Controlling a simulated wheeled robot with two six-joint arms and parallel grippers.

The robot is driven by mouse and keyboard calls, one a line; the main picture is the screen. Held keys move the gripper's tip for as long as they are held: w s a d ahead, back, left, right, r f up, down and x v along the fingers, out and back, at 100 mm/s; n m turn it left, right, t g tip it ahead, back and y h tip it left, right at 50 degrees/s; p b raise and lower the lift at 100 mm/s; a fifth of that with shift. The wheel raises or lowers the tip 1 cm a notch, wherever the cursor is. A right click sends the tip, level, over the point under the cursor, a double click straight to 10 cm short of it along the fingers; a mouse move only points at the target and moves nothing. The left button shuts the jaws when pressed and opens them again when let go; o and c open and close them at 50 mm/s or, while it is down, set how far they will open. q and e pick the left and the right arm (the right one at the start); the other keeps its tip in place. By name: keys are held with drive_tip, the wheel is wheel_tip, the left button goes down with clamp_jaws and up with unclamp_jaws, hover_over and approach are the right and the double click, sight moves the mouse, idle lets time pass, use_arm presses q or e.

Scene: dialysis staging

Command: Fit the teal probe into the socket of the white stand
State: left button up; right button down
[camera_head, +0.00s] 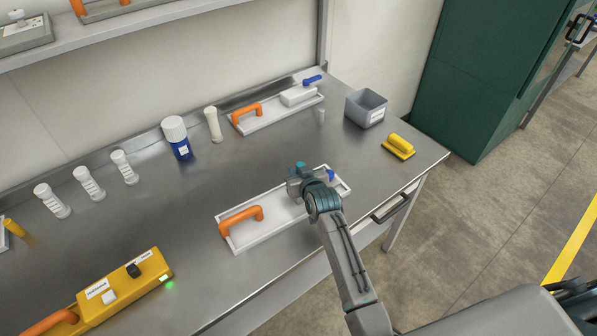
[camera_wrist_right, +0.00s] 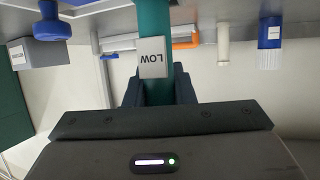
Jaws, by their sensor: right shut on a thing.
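The teal probe (camera_head: 300,165) is upright in my right gripper (camera_head: 303,185), above the front white tray. In the right wrist view the probe (camera_wrist_right: 155,25) is between the dark fingers and carries a label reading LOW. Its lower end runs out of that picture, so I cannot tell whether it is in a socket. A blue knob (camera_head: 331,175) shows just right of the gripper, also in the wrist view (camera_wrist_right: 48,28). Any white stand under the gripper is hidden. A white block (camera_head: 298,95) lies in the rear tray. My left gripper is out of view.
The front tray (camera_head: 240,243) has an orange handle (camera_head: 241,219). Behind stand the rear tray (camera_head: 262,124), a blue-and-white bottle (camera_head: 176,137) and a grey bin (camera_head: 366,108). A yellow device (camera_head: 120,288) is at the front left.

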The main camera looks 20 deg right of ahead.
drive_tip(key=shift+p, duration=0.8)
idle(1.1)
drive_tip(key=shift+f+b, duration=0.7)
drive_tip(key=shift+f, duration=0.45)
drive_tip(key=c, duration=1.1)
unclamp_jaws()
drive_tip(key=shift+c, duration=0.2)
drive_tip(key=shift+s+r, duration=0.1)
drive_tip(key=shift+s, duration=0.4)
drive_tip(key=b+v, duration=0.2)
drive_tip(key=v, duration=0.7)
drive_tip(key=shift+s+r, duration=0.3)
drive_tip(key=shift+s, duration=0.05)
